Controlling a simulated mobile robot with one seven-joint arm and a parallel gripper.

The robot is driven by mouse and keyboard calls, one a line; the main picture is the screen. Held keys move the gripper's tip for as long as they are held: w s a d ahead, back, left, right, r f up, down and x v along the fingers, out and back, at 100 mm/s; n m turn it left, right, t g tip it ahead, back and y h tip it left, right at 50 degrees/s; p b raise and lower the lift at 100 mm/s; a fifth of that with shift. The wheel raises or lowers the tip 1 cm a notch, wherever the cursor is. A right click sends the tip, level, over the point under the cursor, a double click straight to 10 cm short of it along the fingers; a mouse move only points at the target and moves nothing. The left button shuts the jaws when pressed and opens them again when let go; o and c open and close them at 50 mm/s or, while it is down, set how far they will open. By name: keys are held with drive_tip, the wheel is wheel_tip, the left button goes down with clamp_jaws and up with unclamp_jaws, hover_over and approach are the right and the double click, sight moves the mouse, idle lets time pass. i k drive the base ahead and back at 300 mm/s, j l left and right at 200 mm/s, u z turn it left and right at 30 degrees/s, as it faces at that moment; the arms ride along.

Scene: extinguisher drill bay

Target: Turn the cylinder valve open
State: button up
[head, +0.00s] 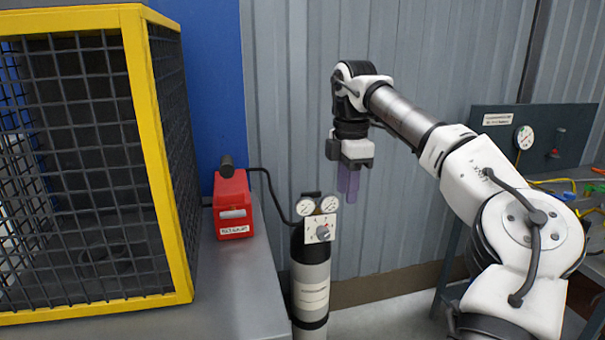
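A gas cylinder (311,290) with a black upper part and pale bands stands upright beside the grey bench. Its top carries two round gauges (305,207) and a small black fitting (311,194) between and above them. Below the gauges is a white marked plate with a small grey knob (323,232). I cannot tell which of these is the cylinder valve, nor its setting. My gripper (348,186) points down, above and slightly right of the cylinder top in the picture, apart from it. Its purplish fingers overlap in this view, so their gap is unclear. Nothing visible is held.
A yellow-framed mesh cage (160,150) stands on the grey bench (240,290) at left. A red box (233,205) beside it has a black hose (272,195) running to the cylinder top. At right, a workbench has a dark gauge panel (500,150). Corrugated wall stands behind.

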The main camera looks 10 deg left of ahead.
sight(313, 195)
drive_tip(key=i+j, duration=0.25)
drive_tip(key=i, duration=0.15)
drive_tip(key=i+j, duration=0.25)
drive_tip(key=i, duration=0.2)
